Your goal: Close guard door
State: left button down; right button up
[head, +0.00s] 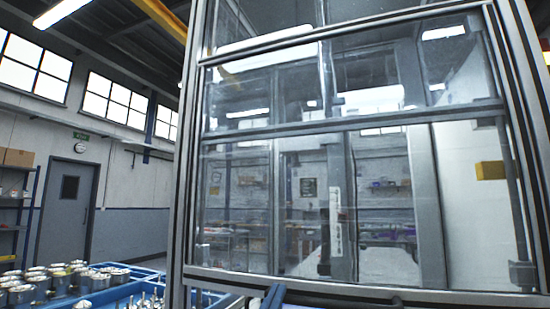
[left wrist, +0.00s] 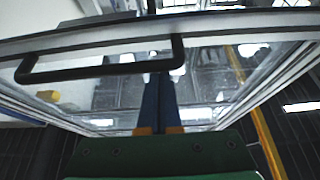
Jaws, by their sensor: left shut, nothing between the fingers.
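The guard door (head: 300,125) is a tall grey-framed panel with clear glazing and a horizontal middle rail, filling the centre and right of the head view. In the left wrist view the door's pale frame edge (left wrist: 240,22) crosses the top, with a black bar handle (left wrist: 95,68) on it. My left gripper (head: 272,297) shows only as blue fingertips at the bottom edge of the head view. In the left wrist view its blue fingers (left wrist: 158,95) are together and empty, pointing toward the handle's right end. I cannot tell whether they touch it. My right gripper is out of view.
At lower left, a blue tray (head: 135,287) holds several metal parts (head: 60,278). Shelving (head: 15,215) and a grey room door (head: 70,200) stand farther back. Through the glazing, a grey upright column (head: 338,205) and a yellow box (head: 490,170) show.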

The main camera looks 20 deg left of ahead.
pick_arm(q)
notch_tip(320, 180, down, 23)
jog(key=b, duration=1.2)
jog(key=shift+w, duration=0.15)
jog(key=shift+r, duration=0.15)
